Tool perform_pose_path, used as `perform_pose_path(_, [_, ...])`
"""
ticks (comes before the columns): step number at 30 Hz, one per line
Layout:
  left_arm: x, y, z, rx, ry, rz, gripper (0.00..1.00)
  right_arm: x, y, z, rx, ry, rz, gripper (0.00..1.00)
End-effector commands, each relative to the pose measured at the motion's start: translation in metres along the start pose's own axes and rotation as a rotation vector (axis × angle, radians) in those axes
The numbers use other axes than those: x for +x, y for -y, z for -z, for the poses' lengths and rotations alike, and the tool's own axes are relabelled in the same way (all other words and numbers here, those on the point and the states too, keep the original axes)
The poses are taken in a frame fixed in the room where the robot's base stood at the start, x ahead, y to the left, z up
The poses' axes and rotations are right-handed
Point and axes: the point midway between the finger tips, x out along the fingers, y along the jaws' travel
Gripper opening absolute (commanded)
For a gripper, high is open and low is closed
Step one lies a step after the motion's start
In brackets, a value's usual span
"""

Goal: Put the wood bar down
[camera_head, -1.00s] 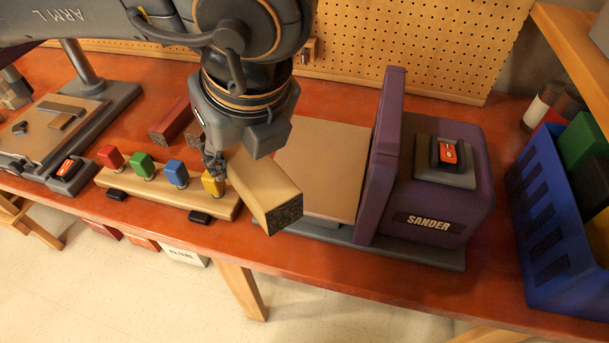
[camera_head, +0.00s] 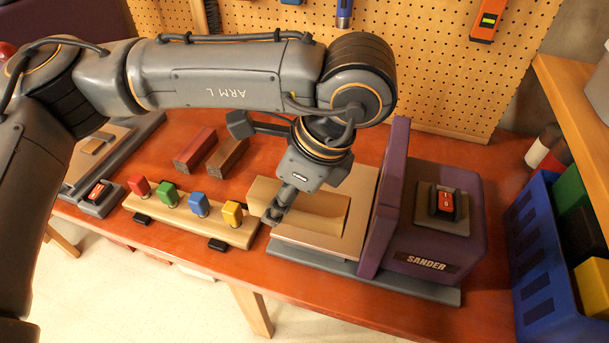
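The wood bar (camera_head: 325,212) is a pale, squared block at the sander's table (camera_head: 358,200). It lies lengthwise from left to right, its left end reaching past the table's left side. I cannot tell whether its underside rests fully on the table. My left gripper (camera_head: 279,204) comes down from above at the bar's left part. One finger lies across the bar's near side; the other finger is hidden. It looks shut on the bar. My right gripper is not in view.
The purple sander (camera_head: 440,225) stands just right of the bar. A wooden strip (camera_head: 190,220) with red, green, blue and yellow knobs lies to the left. Red (camera_head: 195,150) and brown (camera_head: 227,154) bars lie behind it. A blue crate (camera_head: 540,260) stands at the right.

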Motion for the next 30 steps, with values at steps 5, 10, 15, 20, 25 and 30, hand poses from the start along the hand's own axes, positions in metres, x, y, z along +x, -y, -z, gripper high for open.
perform_pose_path(5, [0.004,0.014,0.004,-0.002,-0.005,-0.006,0.00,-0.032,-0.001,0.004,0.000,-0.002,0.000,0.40])
perform_pose_path(10, [0.026,0.052,0.014,0.000,-0.005,-0.007,0.00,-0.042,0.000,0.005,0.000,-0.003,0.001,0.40])
perform_pose_path(15, [0.055,0.077,0.026,0.001,-0.005,-0.005,0.00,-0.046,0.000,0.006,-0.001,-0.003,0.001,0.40])
perform_pose_path(20, [0.068,0.090,0.031,0.001,-0.004,0.000,0.00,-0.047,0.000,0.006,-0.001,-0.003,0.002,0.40])
perform_pose_path(25, [0.080,0.096,0.036,0.003,-0.004,-0.003,0.00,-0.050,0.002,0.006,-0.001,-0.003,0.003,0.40])
perform_pose_path(30, [0.098,0.096,0.043,0.002,-0.003,-0.002,0.00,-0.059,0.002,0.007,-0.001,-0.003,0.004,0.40])
